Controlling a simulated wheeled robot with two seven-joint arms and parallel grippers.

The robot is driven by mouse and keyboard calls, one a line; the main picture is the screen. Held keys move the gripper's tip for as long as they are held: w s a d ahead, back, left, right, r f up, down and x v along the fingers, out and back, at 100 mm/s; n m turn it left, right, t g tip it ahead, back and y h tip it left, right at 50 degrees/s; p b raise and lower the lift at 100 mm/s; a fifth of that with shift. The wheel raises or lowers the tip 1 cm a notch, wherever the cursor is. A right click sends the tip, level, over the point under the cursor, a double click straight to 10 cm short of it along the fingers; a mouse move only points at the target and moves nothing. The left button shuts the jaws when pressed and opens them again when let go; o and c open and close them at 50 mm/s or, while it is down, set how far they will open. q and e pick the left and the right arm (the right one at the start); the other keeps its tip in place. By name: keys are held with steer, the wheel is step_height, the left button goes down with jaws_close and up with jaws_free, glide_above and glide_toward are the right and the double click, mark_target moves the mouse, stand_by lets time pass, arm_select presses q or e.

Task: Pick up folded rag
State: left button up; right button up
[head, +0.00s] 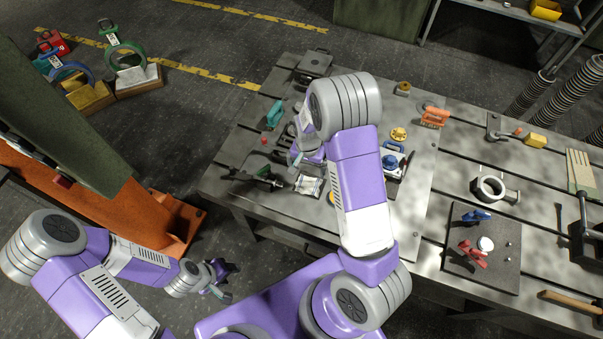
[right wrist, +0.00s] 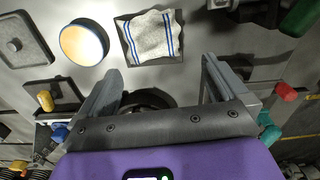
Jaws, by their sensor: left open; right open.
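The folded rag (right wrist: 150,36) is white with blue stripes and lies on a small dark tray (right wrist: 126,48), in the upper middle of the right wrist view. In the head view it shows as a pale patch (head: 308,185) on the bench, just below my right wrist. My right gripper (right wrist: 160,88) is open and empty, its two fingers spread, with the rag beyond the fingertips and apart from them. In the head view my right arm partly hides this gripper. My left gripper (head: 224,276) is open and empty, off the bench at lower left.
Beside the rag are a round orange-topped thing (right wrist: 83,43) and a grey lidded box (right wrist: 24,38). A red block (right wrist: 285,92) and a green object (right wrist: 301,16) lie to the right. On the slotted bench stand a blue-topped device (head: 393,162) and an orange-handled tool (head: 434,117).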

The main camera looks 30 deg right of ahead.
mark_target(309, 182)
steer(key=s+f, duration=0.1)
steer(key=f, duration=0.2)
steer(key=shift+s+b, duration=0.35)
steer(key=shift+s, duration=0.05)
step_height(309, 182, down, 3)
steer(key=shift+r, duration=0.15)
steer(key=shift+f+b, duration=0.3)
steer(key=shift+f, duration=0.2)
arm_select(q)
steer(key=shift+s+f, duration=0.5)
steer(key=shift+f, duration=0.1)
arm_select(e)
steer(key=shift+w, duration=0.1)
steer(key=c, duration=1.1)
arm_select(q)
step_height(309, 182, up, 2)
steer(key=shift+p, duration=1.05)
arm_select(e)
steer(key=shift+o, duration=0.2)
step_height(309, 182, up, 10)
